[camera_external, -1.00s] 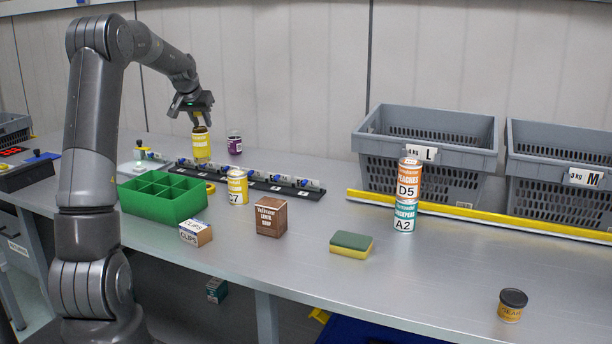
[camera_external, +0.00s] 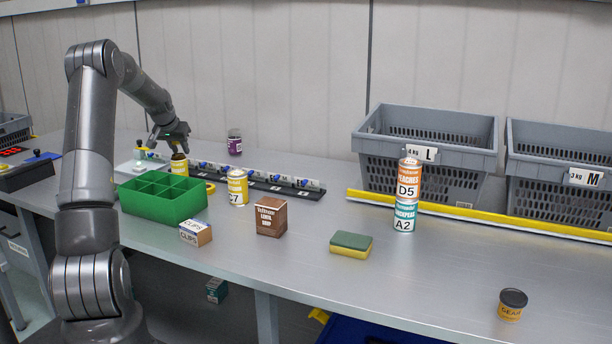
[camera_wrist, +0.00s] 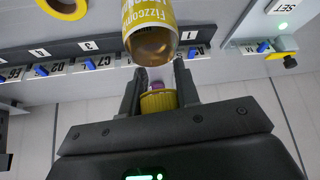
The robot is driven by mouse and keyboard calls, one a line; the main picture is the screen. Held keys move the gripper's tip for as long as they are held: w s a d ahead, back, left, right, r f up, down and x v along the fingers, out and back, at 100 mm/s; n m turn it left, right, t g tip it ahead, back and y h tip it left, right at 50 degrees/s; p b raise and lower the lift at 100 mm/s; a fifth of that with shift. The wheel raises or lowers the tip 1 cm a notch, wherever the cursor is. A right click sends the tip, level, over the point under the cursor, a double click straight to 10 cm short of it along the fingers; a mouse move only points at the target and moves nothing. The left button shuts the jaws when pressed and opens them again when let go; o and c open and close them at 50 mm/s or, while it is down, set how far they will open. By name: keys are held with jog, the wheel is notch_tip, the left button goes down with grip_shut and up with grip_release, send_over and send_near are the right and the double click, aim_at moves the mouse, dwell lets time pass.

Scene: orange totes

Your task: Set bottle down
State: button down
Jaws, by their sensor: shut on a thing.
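The bottle (camera_external: 180,164) is amber with a yellow label, and it also shows in the wrist view (camera_wrist: 150,28). My gripper (camera_external: 179,146) is shut on the bottle's ribbed yellow cap, which shows between the two fingers (camera_wrist: 158,92) in the wrist view. In the external view the bottle looks about upright behind the green divided tray (camera_external: 162,202). The tray hides its base, so I cannot tell whether it touches the bench.
A black rack (camera_external: 262,181) with numbered places and blue knobs runs behind the bottle. A yellow can marked C7 (camera_external: 237,187) and a yellow tape ring (camera_wrist: 56,53) are near. A purple jar (camera_external: 234,142) stands farther back. The bench's right front is mostly clear.

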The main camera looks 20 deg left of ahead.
jog(key=shift+f, duration=0.1)
jog(key=c, duration=1.1)
grip_release()
jog(key=shift+r, duration=0.2)
jog(key=v, duration=1.2)
jog(key=shift+d+f, duration=0.1)
